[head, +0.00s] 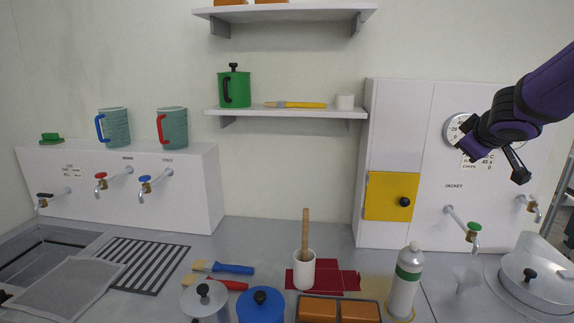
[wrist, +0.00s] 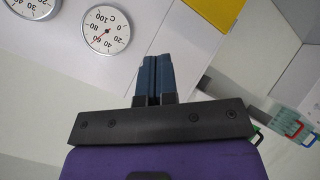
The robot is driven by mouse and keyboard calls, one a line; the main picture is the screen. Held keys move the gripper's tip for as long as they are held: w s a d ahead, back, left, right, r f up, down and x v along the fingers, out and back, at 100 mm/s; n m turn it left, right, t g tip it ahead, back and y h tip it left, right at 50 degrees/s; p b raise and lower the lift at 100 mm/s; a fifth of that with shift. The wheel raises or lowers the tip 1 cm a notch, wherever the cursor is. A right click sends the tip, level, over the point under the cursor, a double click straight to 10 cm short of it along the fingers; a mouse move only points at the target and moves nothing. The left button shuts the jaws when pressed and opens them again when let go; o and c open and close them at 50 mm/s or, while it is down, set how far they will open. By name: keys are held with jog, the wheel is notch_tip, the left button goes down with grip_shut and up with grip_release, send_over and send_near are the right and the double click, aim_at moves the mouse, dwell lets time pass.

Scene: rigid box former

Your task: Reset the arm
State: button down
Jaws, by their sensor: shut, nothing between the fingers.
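My arm (head: 545,90) is purple and black and reaches in from the right edge of the head view. The gripper touches nothing that I can see. A round dial (head: 455,129) on the cabinet is partly hidden behind the arm.
Below stand a green-handled tap (head: 473,229), a white bottle (head: 404,284), a small funnel (head: 466,279) and a lidded steel pot (head: 535,275). A yellow door (head: 390,196) is left of the gripper. A shelf (head: 285,113) holds a green pot (head: 236,90). The air left of the arm is free.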

jog(key=s+a+r+m+g+h, duration=0.1)
jog(key=s+m, duration=0.1)
jog(key=s, duration=0.5)
jog(key=s+a+r+m+g, duration=0.1)
jog(key=s+r+m, duration=0.15)
jog(key=s, duration=0.35)
jog(key=s+a+f+m+g+y, duration=0.1)
jog(key=s+a, duration=0.3)
jog(key=s, duration=0.4)
jog(key=s+a+f+g+y, duration=0.2)
jog(key=s+a+f, duration=0.2)
jog(key=s, duration=0.5)
jog(key=shift+s+a+m+g+y, duration=0.2)
jog(key=shift+a+m+g+y, duration=0.15)
jog(key=shift+a, duration=0.35)
jog(key=shift+d, duration=0.15)
